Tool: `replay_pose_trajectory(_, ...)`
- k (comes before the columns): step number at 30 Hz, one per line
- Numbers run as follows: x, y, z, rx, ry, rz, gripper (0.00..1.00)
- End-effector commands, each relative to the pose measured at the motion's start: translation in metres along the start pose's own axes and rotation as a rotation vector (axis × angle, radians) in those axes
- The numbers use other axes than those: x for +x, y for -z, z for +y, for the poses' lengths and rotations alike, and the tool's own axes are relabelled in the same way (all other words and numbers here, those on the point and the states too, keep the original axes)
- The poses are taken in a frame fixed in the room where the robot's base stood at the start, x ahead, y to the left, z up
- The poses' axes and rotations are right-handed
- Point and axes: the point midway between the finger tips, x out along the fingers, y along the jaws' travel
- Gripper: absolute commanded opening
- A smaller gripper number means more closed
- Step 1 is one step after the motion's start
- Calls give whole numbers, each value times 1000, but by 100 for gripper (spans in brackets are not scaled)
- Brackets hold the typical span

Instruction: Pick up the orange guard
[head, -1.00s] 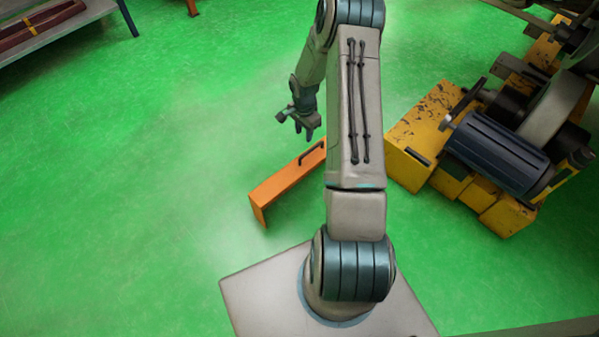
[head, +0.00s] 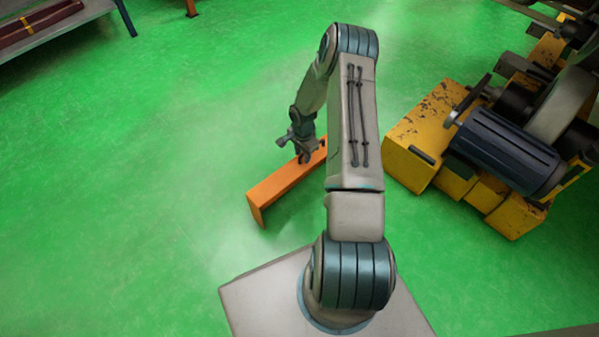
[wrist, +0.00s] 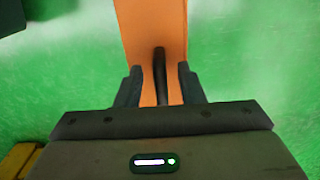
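The orange guard (head: 280,190) stands on the green floor in front of my base, its right end hidden behind my arm. It is a long orange piece with a bent-down end at the left and a black handle on top. In the wrist view the guard (wrist: 150,30) runs up the picture, and its black handle (wrist: 160,72) lies between my two fingers. My gripper (wrist: 158,78) is open around the handle, with a gap showing on each side. In the head view my gripper (head: 304,158) is at the guard's top.
A yellow machine (head: 440,135) with a dark blue motor (head: 505,150) stands to the right of my arm. A table (head: 60,35) with dark red pieces is at the upper left. The floor left of the guard is clear.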

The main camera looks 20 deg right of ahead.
Motion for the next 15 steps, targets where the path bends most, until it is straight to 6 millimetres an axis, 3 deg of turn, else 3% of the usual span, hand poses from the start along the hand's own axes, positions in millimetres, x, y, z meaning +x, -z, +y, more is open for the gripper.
replay_pose_trajectory(2, 8, 0, 0, -1, 0, 0, 35)
replay_pose_trajectory(9, 8, 0, 0, -1, 1, 0, 35)
replay_pose_trajectory(10, 8, 0, 0, -1, 0, 0, 32)
replay_pose_trajectory(13, 8, 0, 0, -1, 0, 0, 4)
replay_pose_trajectory(15, 8, 0, 0, -1, 0, 0, 0)
